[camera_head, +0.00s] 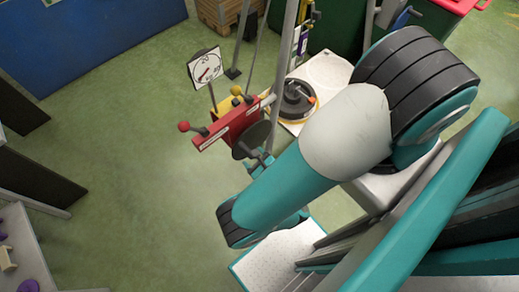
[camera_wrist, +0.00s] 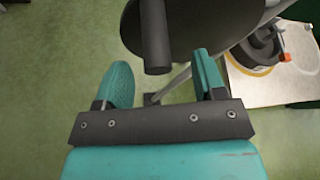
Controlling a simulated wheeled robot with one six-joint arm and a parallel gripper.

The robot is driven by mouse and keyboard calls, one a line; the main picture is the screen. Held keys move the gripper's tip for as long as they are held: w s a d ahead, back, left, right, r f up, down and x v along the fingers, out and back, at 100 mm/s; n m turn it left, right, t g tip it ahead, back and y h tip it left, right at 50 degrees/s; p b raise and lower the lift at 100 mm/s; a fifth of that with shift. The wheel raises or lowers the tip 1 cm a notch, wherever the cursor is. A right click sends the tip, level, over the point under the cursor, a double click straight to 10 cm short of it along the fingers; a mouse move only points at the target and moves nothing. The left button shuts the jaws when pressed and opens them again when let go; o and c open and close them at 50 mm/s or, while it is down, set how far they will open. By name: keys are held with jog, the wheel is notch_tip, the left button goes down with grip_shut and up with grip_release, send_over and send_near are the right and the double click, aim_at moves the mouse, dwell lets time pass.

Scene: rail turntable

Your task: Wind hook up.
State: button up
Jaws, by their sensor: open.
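A dark round crank wheel (camera_head: 252,140) sits at the end of the red control box (camera_head: 232,122). In the wrist view the wheel (camera_wrist: 195,25) fills the top, and its dark cylindrical handle (camera_wrist: 155,38) points toward my gripper. My gripper (camera_wrist: 162,76) is open and empty. The handle's end shows between the two teal fingertips, with no contact visible; the depth gap is hard to judge. In the head view my arm partly hides the gripper by the wheel. I cannot make out the hook.
The box has a red-knobbed lever (camera_head: 184,127) and a yellow-knobbed lever (camera_head: 236,91). A dial gauge (camera_head: 205,68) stands behind it. A black turntable piece (camera_head: 293,99) with an orange mark lies on a pale platform (camera_head: 328,72). Grey poles rise nearby.

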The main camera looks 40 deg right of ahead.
jog(key=shift+s+d+p, duration=0.1)
jog(key=shift+s+p, duration=0.55)
jog(key=shift+s, duration=1.85)
